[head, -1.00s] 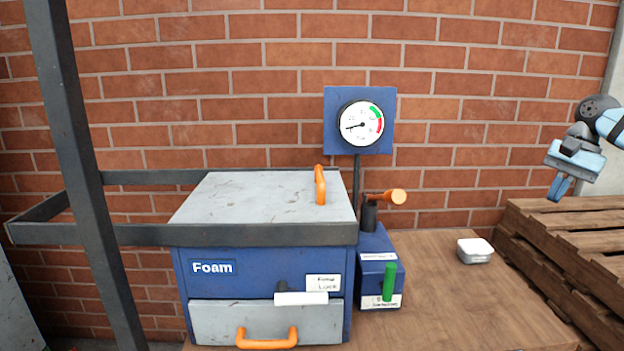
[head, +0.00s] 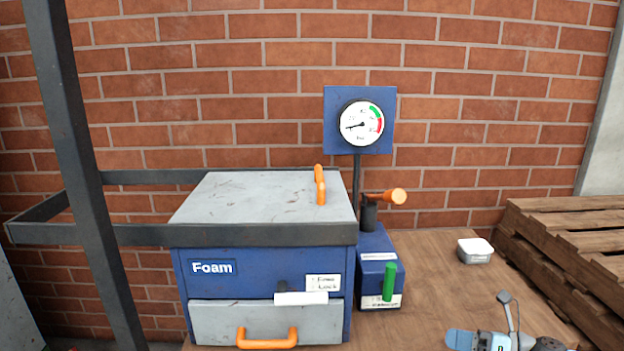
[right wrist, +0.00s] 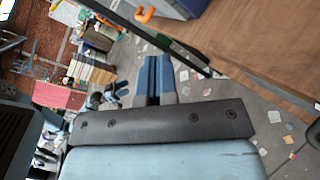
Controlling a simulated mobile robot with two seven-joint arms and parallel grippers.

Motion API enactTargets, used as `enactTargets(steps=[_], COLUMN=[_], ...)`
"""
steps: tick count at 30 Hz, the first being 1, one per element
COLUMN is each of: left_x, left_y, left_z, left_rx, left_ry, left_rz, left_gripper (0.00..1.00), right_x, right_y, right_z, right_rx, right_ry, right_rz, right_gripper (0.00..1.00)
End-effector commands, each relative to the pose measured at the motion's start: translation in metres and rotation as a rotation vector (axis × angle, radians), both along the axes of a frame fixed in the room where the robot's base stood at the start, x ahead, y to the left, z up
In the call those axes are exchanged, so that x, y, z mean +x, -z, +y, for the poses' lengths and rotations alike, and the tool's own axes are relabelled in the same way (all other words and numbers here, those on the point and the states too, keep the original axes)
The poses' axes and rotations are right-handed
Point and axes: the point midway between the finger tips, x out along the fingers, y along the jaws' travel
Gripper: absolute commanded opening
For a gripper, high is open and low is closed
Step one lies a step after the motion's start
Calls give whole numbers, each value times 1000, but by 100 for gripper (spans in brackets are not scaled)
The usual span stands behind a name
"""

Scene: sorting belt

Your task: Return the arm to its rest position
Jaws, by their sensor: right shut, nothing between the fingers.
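My right gripper (head: 459,340) is low at the bottom edge of the head view, by the front part of the wooden table (head: 450,290). Its light blue fingers point left, and part of the arm is cut off by the frame. In the right wrist view the two blue fingers (right wrist: 154,78) lie together, shut with nothing between them. The gripper is apart from the blue foam box and the table things. My left gripper is not in view.
The blue foam box (head: 230,275) has orange handles and a grey lid. Beside it stand a small blue unit (head: 374,260) with a green handle and a gauge (head: 361,123). A white container (head: 475,250) sits near stacked pallets (head: 570,240). A dark frame post (head: 85,180) stands left.

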Motion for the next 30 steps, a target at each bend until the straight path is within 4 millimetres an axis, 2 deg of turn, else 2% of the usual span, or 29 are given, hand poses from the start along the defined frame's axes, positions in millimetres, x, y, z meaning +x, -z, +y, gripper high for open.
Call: enactTargets(steps=[1,8,15,21,27,29,30], left_x=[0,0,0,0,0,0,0], left_y=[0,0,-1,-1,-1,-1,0], left_z=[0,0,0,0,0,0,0], left_rx=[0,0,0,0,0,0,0], left_ry=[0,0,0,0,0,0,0], left_rz=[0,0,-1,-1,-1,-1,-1], left_gripper=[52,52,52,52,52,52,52], right_x=[-13,-64,-137,-194,-244,-260,-259], right_y=[15,68,124,155,174,178,181], right_z=[-1,-23,-57,-78,-93,-97,-89], right_rx=[68,382,677,841,953,983,1019], right_ry=[69,421,814,1082,1303,1369,1366], right_rz=[100,553,1003,1255,1424,1467,1480], right_gripper=[0,0,0,0,0,0,0])
